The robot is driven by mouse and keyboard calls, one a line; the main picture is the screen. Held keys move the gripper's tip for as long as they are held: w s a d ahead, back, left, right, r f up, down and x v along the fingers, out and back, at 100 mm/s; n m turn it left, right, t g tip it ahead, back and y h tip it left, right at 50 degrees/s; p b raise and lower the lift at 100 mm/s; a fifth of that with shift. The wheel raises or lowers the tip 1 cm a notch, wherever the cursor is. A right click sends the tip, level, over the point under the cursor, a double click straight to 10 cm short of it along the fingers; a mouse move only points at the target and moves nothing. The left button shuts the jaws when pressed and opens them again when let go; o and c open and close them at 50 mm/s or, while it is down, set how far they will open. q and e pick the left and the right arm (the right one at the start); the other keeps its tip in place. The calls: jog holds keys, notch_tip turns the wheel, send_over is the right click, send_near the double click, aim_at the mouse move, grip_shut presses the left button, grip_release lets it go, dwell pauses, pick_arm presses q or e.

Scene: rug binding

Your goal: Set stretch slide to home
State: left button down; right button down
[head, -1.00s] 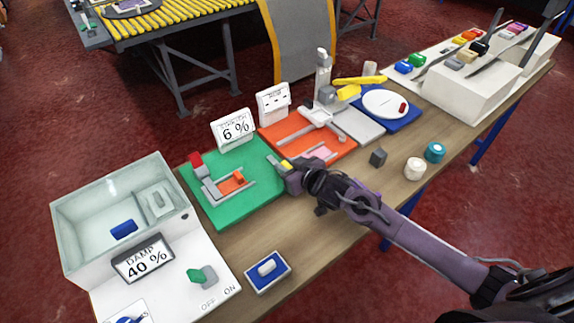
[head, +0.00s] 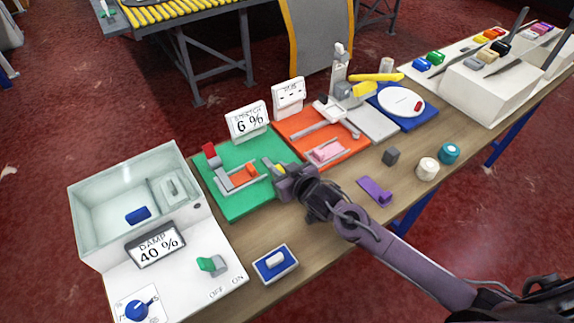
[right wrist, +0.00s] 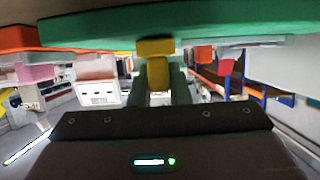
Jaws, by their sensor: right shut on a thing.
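The green stretch board (head: 230,206) lies on the table with a grey rail frame (head: 240,184). An orange block (head: 245,174) sits in the frame, and a red-topped grey post (head: 210,152) stands at its left end. A sign (head: 247,121) behind it reads 6 %. My right gripper (head: 277,170) is at the right end of the board, shut on a yellow knob (head: 280,168). In the right wrist view the yellow knob (right wrist: 155,48) is between the fingers, below the green board's edge in the picture. My left gripper is not in view.
To the left stands a white damp box (head: 150,248) with a 40 % sign and a green switch. The orange board (head: 292,128) adjoins the green one.

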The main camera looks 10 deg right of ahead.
jog(key=shift+s+a+f, duration=0.1)
jog(key=shift+a, duration=0.05)
jog(key=c, duration=1.4)
grip_release()
jog(key=shift+s+a, duration=0.1)
jog(key=shift+a, duration=0.05)
jog(key=shift+o, duration=0.2)
jog(key=shift+s+d, duration=0.15)
jog(key=shift+d, duration=0.1)
jog(key=b+v, duration=0.1)
jog(key=v, duration=0.6)
jog(key=shift+s+r, duration=0.15)
jog(key=shift+r, duration=0.15)
